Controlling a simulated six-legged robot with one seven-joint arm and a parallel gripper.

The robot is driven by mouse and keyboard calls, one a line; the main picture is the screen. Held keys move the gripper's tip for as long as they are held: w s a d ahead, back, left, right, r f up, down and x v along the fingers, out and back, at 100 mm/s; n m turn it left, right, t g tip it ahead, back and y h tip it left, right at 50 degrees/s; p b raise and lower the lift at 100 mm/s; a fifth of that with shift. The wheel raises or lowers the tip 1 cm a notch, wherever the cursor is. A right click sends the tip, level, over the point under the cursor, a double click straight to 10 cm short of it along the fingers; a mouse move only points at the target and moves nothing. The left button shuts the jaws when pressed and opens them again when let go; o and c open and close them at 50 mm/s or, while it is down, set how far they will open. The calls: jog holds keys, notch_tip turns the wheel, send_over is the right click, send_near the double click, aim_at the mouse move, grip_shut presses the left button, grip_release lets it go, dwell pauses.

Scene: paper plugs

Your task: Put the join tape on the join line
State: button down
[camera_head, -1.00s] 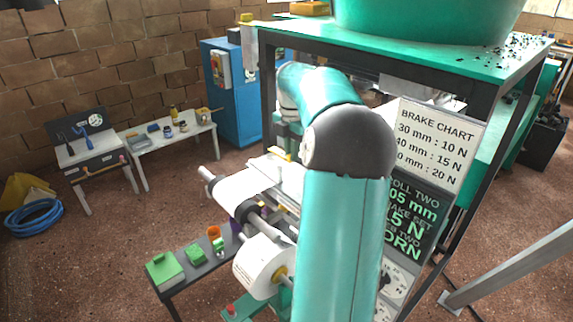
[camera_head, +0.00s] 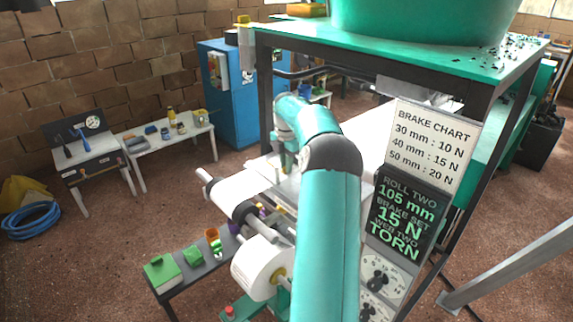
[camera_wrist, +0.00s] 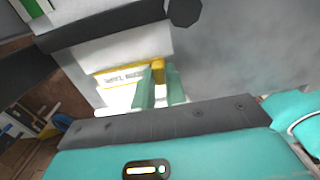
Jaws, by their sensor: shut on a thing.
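My gripper (camera_wrist: 159,84) shows in the wrist view as two teal fingers closed around a small yellow piece, which I take to be part of the join tape (camera_wrist: 158,68). A yellow-edged strip with small print (camera_wrist: 122,76) runs left from the fingers over a white surface. I cannot tell whether the strip touches that surface, and the join line cannot be made out clearly. In the head view my arm reaches over the white paper web (camera_head: 236,190) on the rollers; the fingertips and the tape are too small or hidden there.
A white paper roll (camera_head: 258,268) sits at the front of the machine. A low bench with a green box (camera_head: 162,272) stands at left. A brake chart (camera_head: 433,138) and a dark sign (camera_head: 405,215) stand right of my arm. A green-topped frame (camera_head: 400,45) rises behind.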

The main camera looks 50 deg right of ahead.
jog(key=shift+f, duration=0.2)
jog(key=c, duration=1.4)
grip_release()
jog(key=shift+c, duration=0.2)
